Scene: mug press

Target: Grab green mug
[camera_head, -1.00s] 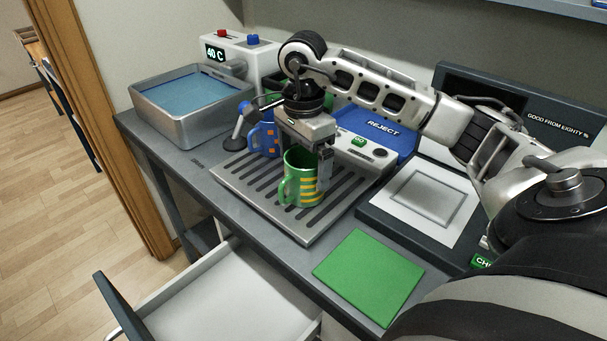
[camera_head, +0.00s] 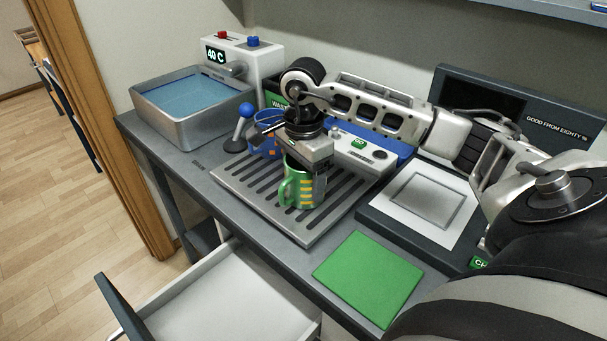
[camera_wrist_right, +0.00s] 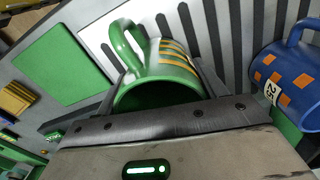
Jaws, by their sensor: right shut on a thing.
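The green mug (camera_head: 301,189) with yellow stripes stands upright on the slatted metal rack, its handle toward the left in the head view. In the right wrist view the green mug (camera_wrist_right: 165,72) sits between the fingers, its open rim facing the camera. My right gripper (camera_head: 312,183) has come down over the mug from above and is shut on it. It also fills the lower part of the wrist view (camera_wrist_right: 160,92). The fingers are partly hidden by the mug and the gripper body. My left gripper is not in view.
A blue mug (camera_head: 264,146) with orange squares stands behind on the rack (camera_head: 247,190); it also shows in the wrist view (camera_wrist_right: 292,80). A water basin (camera_head: 190,108) is at back left. A green mat (camera_head: 368,277) lies in front. An open drawer (camera_head: 225,305) juts out below.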

